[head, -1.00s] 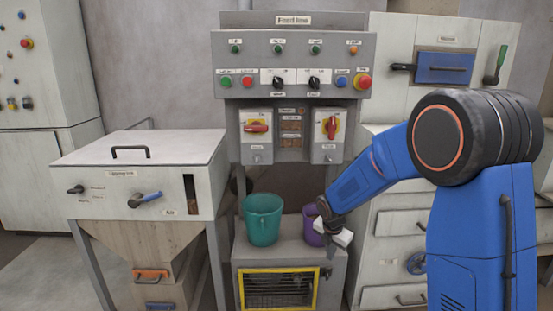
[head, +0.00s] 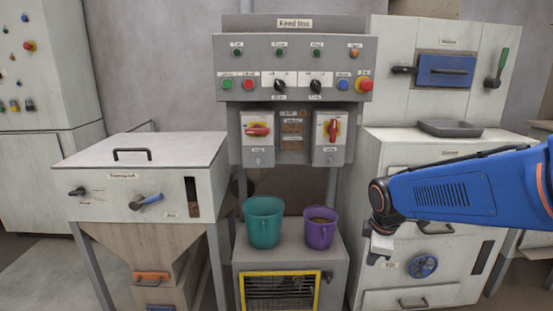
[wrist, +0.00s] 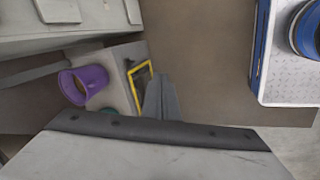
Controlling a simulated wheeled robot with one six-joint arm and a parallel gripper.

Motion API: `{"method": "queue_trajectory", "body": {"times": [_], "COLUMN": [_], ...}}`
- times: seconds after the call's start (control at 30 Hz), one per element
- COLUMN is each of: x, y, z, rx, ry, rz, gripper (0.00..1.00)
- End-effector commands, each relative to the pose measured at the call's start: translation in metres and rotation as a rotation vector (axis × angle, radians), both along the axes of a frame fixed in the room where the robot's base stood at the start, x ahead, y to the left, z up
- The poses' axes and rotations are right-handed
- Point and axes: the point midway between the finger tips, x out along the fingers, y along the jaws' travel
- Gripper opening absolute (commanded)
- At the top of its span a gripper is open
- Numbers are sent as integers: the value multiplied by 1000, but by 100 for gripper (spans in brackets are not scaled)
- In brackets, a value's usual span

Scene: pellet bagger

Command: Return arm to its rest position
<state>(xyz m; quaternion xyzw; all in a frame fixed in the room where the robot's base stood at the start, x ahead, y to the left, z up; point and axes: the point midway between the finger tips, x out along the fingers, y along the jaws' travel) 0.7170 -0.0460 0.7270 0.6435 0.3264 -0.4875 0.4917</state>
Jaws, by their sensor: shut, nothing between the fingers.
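My blue arm (head: 445,190) reaches in from the right in the head view, bent down at its wrist. My gripper (head: 378,252) hangs in front of the white cabinet at the right, to the right of the purple mug. It is shut and empty; its closed grey fingers show in the wrist view (wrist: 161,98). The purple mug (head: 319,230), with brownish contents, stands upright on the grey stand (head: 285,258) beside the teal mug (head: 263,222). In the wrist view the purple mug (wrist: 88,84) is left of the fingers, apart from them.
The feed line panel (head: 293,95) rises behind the mugs. The tipping cabinet (head: 140,165) stands at the left. The white cabinet with drawers (head: 385,165) and a grey tray (head: 450,128) on top is close behind my gripper. Floor shows below the fingers.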

Motion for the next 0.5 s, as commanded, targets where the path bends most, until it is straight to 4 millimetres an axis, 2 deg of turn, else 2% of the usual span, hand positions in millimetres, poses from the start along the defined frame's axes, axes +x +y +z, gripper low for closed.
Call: {"method": "queue_trajectory", "body": {"times": [0.2,0.5], "x": [-45,-105], "y": [-10,-19], "z": [19,35], "rx": [86,211], "ry": [-34,-70], "rz": [-225,-528], "gripper": [0,0]}}
